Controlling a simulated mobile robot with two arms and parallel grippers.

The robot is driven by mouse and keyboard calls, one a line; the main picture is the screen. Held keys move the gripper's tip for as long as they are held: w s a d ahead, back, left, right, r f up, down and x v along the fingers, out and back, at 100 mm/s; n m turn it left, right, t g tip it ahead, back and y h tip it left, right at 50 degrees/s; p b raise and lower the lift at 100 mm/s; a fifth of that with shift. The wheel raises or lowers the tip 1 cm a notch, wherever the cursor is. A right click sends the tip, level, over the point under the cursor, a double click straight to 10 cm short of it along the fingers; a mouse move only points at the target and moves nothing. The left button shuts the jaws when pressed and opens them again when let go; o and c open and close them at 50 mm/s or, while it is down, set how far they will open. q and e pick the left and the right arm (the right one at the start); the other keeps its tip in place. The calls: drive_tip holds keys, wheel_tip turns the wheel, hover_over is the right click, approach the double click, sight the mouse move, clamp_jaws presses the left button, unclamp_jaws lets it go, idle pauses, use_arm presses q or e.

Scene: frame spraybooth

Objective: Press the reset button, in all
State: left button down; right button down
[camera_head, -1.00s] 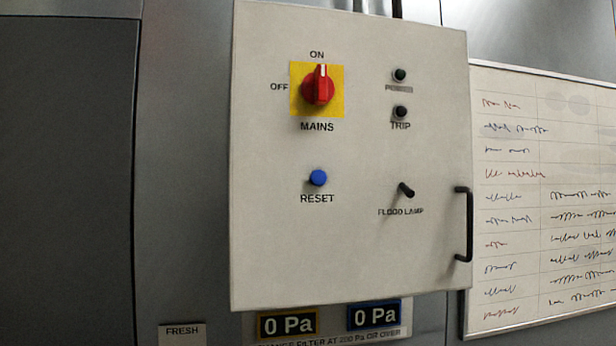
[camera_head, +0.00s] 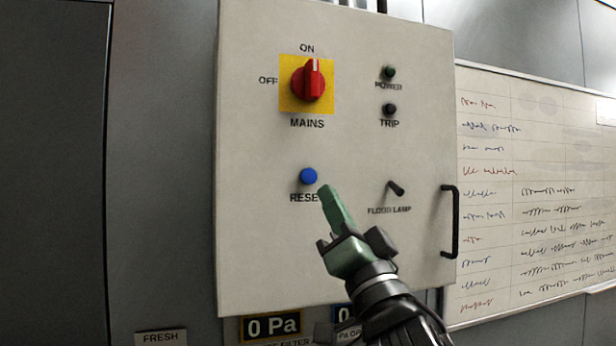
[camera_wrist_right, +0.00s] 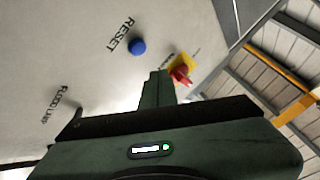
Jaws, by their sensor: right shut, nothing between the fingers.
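The blue round reset button (camera_head: 308,176) is on the light grey control panel (camera_head: 260,230), above its RESET label and below the red MAINS switch (camera_head: 308,82). My right gripper (camera_head: 327,190) is shut and empty, its green fingertips just below and right of the button and covering the end of the label. Whether the tips touch the panel cannot be told. In the right wrist view the blue button (camera_wrist_right: 137,46) shows beyond and to the left of the shut fingers (camera_wrist_right: 156,76), with a visible gap in the picture. My left gripper is not in view.
The flood lamp toggle (camera_head: 396,188) and the black door handle (camera_head: 451,222) are right of my gripper. POWER (camera_head: 389,72) and TRIP (camera_head: 389,109) lamps, both dark, sit above. A pressure display (camera_head: 270,328) is below the panel. A whiteboard (camera_head: 530,200) hangs at right.

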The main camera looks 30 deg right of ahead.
sight(309, 177)
drive_tip(key=s+r, duration=0.1)
drive_tip(key=s+r+t, duration=0.1)
drive_tip(key=r, duration=0.1)
drive_tip(key=shift+s+a, duration=0.1)
drive_tip(key=shift+w+d, duration=0.35)
drive_tip(key=shift+w, duration=1.1)
drive_tip(key=shift+w+d, duration=0.3)
drive_tip(key=shift+w, duration=1.15)
drive_tip(key=shift+w+d, duration=0.35)
drive_tip(key=shift+w, duration=1.1)
drive_tip(key=shift+w, duration=0.1)
drive_tip(key=shift+w, duration=0.35)
